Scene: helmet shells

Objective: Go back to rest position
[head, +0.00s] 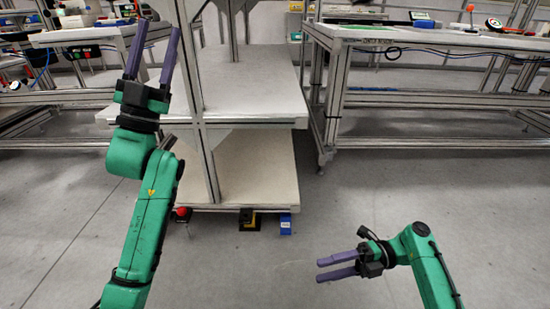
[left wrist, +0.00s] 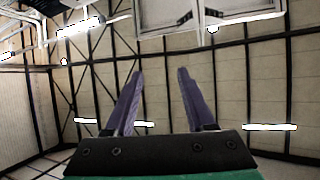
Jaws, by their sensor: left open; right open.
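My left gripper (head: 154,55) is at the upper left of the head view, raised and pointing up, with its two purple fingers apart and nothing between them. It also shows in the left wrist view (left wrist: 160,75), empty, against a far wall and ceiling. My right gripper (head: 318,269) is at the lower right of the head view, pointing left over the bare floor, with its purple fingers apart and empty. No helmet shell can be made out in these views.
A shelf rack (head: 255,90) with pale boards stands ahead, behind my left gripper. A workbench (head: 420,40) stands at the back right and another bench (head: 80,38) at the left. The grey floor (head: 390,180) is clear around my right gripper.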

